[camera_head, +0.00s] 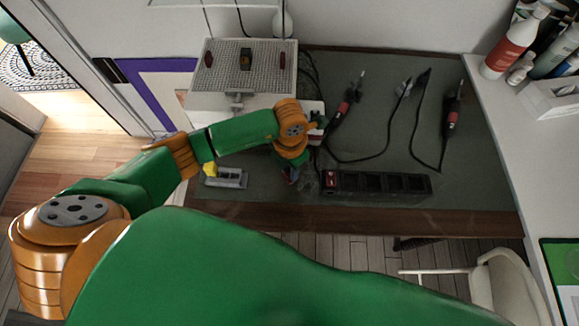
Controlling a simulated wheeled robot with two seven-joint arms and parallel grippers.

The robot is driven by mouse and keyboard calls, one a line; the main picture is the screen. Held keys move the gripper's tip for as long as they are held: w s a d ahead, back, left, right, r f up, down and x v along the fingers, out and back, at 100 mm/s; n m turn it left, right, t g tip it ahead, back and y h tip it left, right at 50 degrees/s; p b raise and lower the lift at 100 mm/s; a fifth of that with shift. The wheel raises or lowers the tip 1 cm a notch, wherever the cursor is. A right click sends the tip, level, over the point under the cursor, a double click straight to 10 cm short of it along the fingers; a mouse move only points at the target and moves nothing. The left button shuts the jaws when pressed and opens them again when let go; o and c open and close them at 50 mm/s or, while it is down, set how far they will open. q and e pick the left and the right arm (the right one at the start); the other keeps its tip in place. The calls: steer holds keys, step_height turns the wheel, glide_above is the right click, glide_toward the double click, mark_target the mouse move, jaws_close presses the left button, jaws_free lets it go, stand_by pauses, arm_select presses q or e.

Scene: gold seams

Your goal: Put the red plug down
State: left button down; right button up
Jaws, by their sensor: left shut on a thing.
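My left gripper (290,174) is over the front part of the dark green-grey worktop, pointing down, at the left end of a black power strip (400,184). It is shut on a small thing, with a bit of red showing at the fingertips. This looks like the red plug (294,174), but it is tiny and mostly hidden by the gripper and wrist. I cannot tell whether it touches the worktop. The strip has several sockets and a red switch at its left end. My right gripper is not in view.
A perforated metal plate (225,82) stands behind my left arm. Two red-handled, corded tools (345,103) (452,112) lie on the worktop (385,130). A small grey holder with a yellow part (226,178) is left of the gripper. Bottles (514,42) stand right; a white chair (505,285) is in front.

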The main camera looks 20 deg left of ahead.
arm_select(q)
steer(key=c, duration=0.7)
jaws_free()
steer(key=shift+r, duration=0.1)
steer(key=shift+r+p, duration=0.55)
steer(key=shift+p, duration=0.2)
step_height(320, 180, up, 12)
steer(key=b, duration=0.1)
steer(key=shift+b, duration=0.3)
